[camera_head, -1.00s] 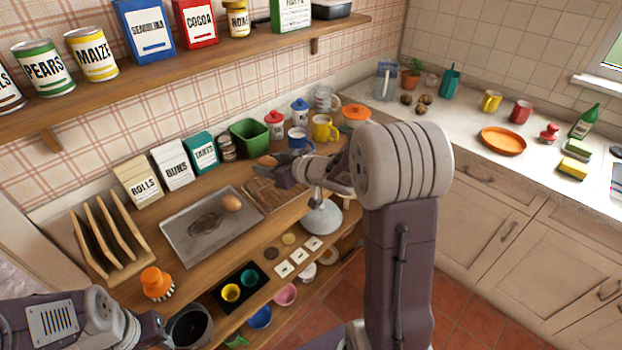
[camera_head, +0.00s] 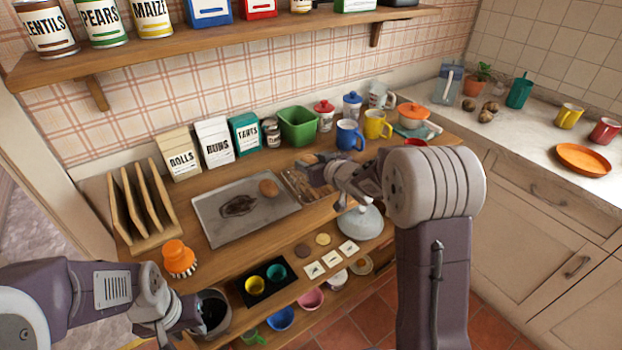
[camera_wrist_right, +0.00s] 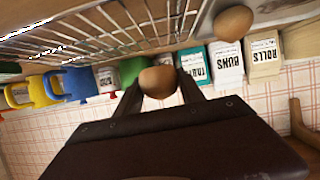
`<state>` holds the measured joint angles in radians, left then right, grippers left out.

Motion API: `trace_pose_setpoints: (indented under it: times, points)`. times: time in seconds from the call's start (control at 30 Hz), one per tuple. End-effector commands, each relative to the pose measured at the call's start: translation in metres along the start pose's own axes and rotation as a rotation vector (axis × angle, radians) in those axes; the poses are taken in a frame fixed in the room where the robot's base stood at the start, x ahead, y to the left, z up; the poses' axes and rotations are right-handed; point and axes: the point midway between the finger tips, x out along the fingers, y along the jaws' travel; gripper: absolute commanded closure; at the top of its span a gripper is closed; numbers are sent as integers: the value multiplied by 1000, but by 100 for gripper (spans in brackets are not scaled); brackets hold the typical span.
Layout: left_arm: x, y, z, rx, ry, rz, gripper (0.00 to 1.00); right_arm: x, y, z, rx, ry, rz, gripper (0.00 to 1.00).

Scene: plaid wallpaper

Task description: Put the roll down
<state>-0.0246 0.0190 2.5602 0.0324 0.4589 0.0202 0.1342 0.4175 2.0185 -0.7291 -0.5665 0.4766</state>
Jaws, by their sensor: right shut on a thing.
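A brown roll (camera_wrist_right: 160,82) is held between the fingers of my right gripper (camera_wrist_right: 160,88) in the right wrist view. In the head view this gripper (camera_head: 314,165) is over the back part of the wire cooling rack (camera_head: 296,188), and the held roll is partly hidden. The rack's wires (camera_wrist_right: 110,32) fill the top of the wrist view; I cannot tell whether the roll touches them. Another roll (camera_head: 268,188) lies on the grey baking tray (camera_head: 215,231), left of the rack. My left gripper (camera_head: 198,316) is low at the left by a dark pot; its fingers are unclear.
Boxes of rolls (camera_head: 180,155), buns and tarts, a green bin (camera_head: 297,126) and mugs line the wall behind. Small cups and cards sit on the lower shelf in front.

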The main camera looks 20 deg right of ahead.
Motion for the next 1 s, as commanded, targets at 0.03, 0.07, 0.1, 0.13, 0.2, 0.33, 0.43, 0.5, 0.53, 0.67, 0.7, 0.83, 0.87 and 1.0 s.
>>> trace_pose_setpoints:
  times: [0.03,0.07,0.1,0.13,0.2,0.33,0.43,0.5,0.53,0.67,0.7,0.83,0.87,1.0]
  points:
    - [1,0,0,0,0,0,64,2,-1,0,-1,1,0,94]
    - [1,0,0,0,0,0,64,3,-1,0,-1,1,0,94]
    - [0,0,0,0,0,0,64,3,-1,0,-1,0,1,94]
    - [1,0,0,0,0,0,64,3,-1,1,-1,0,1,94]
    - [5,0,0,0,0,0,64,6,-1,7,0,-1,0,94]
    - [16,0,2,0,0,0,64,15,-1,31,2,-3,0,94]
    - [18,0,2,0,0,0,64,18,-1,39,1,-1,1,94]
    - [16,0,2,0,0,0,64,17,-1,37,0,1,1,94]
    - [16,0,2,0,0,0,64,17,-1,37,0,1,1,94]
    - [17,0,2,0,0,0,64,18,-1,38,0,0,1,94]
    - [19,0,2,0,0,0,64,18,-1,40,0,0,1,94]
    - [19,0,2,0,0,0,64,19,-1,40,-1,0,1,38]
    - [19,0,2,0,0,0,64,19,-1,40,0,0,1,32]
    - [19,0,2,0,0,0,64,19,-1,40,0,0,1,32]
